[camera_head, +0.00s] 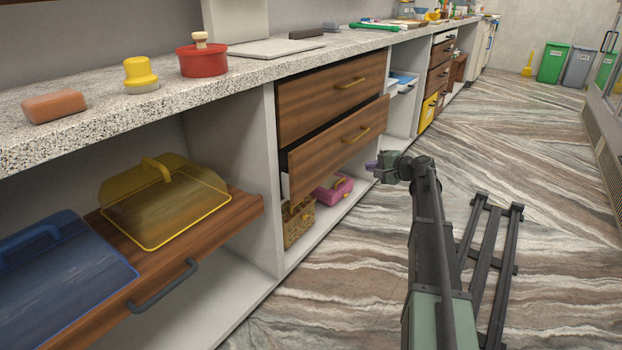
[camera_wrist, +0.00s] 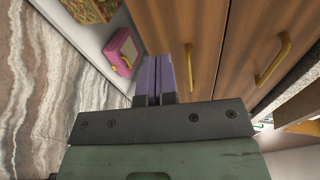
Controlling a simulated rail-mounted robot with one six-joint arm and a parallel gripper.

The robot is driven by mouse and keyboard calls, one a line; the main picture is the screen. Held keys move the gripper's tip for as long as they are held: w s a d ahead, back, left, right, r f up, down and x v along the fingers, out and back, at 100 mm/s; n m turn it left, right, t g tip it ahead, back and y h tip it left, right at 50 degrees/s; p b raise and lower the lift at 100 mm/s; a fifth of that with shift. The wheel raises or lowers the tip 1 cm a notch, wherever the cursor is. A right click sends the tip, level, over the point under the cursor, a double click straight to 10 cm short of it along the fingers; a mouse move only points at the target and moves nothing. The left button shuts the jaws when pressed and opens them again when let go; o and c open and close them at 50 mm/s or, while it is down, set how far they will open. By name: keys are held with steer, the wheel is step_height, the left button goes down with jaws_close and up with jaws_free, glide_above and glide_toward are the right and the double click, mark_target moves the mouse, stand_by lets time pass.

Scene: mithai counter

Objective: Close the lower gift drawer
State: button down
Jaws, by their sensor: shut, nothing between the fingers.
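The lower gift drawer (camera_head: 325,157) has a brown wooden front and a yellow handle (camera_head: 356,135). It stands partly pulled out, with a dark gap above and its pale side wall showing at the left. The upper drawer (camera_head: 325,98) above it looks shut. My gripper (camera_head: 371,167) is shut and empty, with purple fingers, to the right of the lower drawer front and below its handle. In the wrist view, the fingers (camera_wrist: 160,74) overlap the bottom edge of the lower drawer front (camera_wrist: 163,25), left of its handle (camera_wrist: 189,65). I cannot tell whether they touch.
Below the drawer, a patterned box (camera_head: 299,223) and a pink box (camera_head: 333,190) sit on the bottom shelf. A pulled-out wooden tray (camera_head: 222,215) with a yellow cover stands left. The countertop (camera_head: 140,100) overhangs the drawers. The marbled floor (camera_head: 330,285) in front is clear.

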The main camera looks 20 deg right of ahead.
step_height(320, 180, up, 5)
steer(key=a+n+t+y+p, duration=0.1)
steer(key=a+t+y+p, duration=0.1)
steer(key=a+y, duration=0.1)
glide_toward(321, 139)
steer(key=shift+n+y, duration=0.3)
steer(key=shift+n, duration=0.1)
steer(key=x, duration=0.7)
steer(key=shift+w, duration=0.3)
